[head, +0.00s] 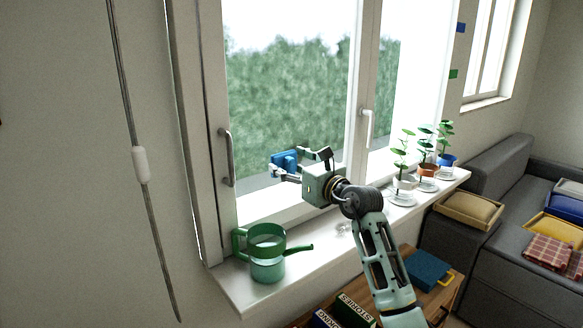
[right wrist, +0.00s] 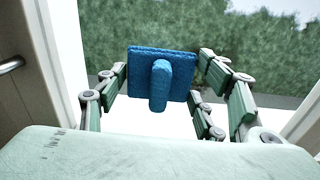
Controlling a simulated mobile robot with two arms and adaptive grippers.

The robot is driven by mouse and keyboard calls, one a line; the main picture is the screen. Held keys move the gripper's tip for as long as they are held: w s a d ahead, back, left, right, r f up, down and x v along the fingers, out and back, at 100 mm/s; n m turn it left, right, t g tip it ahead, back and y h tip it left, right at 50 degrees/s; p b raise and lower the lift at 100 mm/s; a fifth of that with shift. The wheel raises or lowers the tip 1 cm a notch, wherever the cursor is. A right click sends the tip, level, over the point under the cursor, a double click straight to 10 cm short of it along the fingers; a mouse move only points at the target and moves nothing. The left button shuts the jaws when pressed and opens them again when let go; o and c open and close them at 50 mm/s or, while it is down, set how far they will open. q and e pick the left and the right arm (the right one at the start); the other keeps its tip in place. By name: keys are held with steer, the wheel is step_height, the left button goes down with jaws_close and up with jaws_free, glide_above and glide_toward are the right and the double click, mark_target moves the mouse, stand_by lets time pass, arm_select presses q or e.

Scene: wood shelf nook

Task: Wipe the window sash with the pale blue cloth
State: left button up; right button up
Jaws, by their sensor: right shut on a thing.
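A blue pad (head: 284,161) with a raised grip is held in front of the window glass by my right gripper (head: 286,166). In the right wrist view the fingers close from both sides on the pad (right wrist: 160,62). It looks deep blue and stiff rather than like a pale blue cloth. The white window sash (head: 262,208) frames the left pane and has a grey handle (head: 226,160) on its left stile. The pad appears near the lower part of the pane; I cannot tell whether it touches. My left gripper is not in view.
A green watering can (head: 267,268) stands on the sill (head: 232,287) at the left. Several potted plants (head: 428,170) on saucers line the sill's right part. A grey sofa (head: 490,210) is at right.

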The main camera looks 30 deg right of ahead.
steer(key=shift+w, duration=0.35)
